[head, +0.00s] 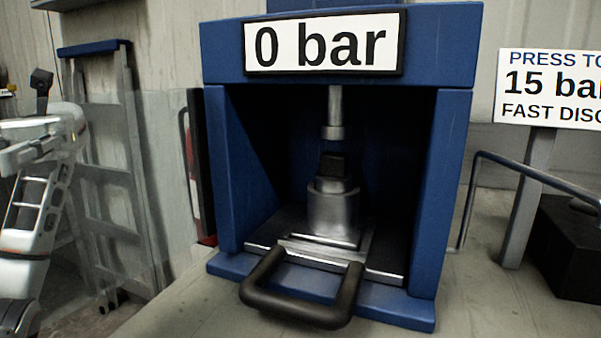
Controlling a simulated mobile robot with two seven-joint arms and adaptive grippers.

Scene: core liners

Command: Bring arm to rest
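My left arm shows at the left edge of the head view, bent and well away from the press. A small dark part (41,86) at its top may belong to my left gripper, but I cannot make out the fingers or whether they are open. My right arm and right gripper are not in view. The blue press (452,165) stands in the middle with its front open. Inside it, a metal cylinder (333,210) with a dark piece (333,166) on top stands upright on a plate, below the ram (335,115), with a gap between.
A black handle (300,312) sticks out at the front of the press. A sign (343,42) on the press reads "0 bar". Another sign (552,88) stands at right above a dark box (569,250). A grey ladder (105,170) leans at left. The bench front is clear.

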